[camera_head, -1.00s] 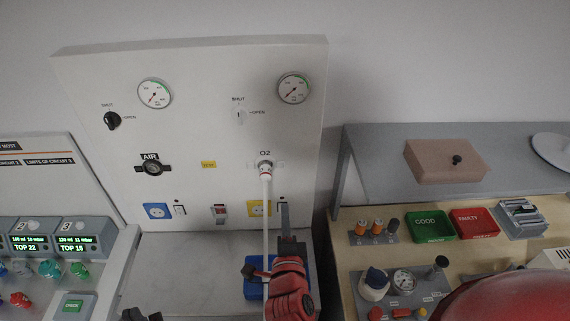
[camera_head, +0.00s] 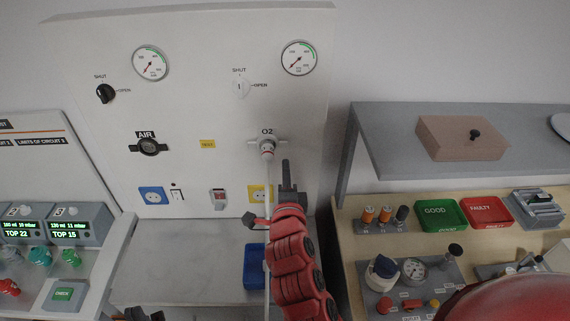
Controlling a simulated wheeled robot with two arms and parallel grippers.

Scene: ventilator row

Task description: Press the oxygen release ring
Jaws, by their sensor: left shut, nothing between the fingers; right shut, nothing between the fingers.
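The O2 outlet (camera_head: 267,143) is on the white wall panel, under the "O2" label. A ring with a thin red band (camera_head: 267,152) shows around its lower end, and a white hose (camera_head: 267,205) hangs straight down from it. My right gripper (camera_head: 286,164) is shut and empty. It points up just below and right of the outlet; whether it touches the ring cannot be told, but a small gap shows in the picture. My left gripper (camera_head: 142,314) is shut and only its dark tip shows at the bottom edge.
The O2 valve knob (camera_head: 241,87) and a gauge (camera_head: 299,58) are above the outlet. The AIR outlet (camera_head: 148,147) is to the left. A grey shelf (camera_head: 386,160) stands close on the right.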

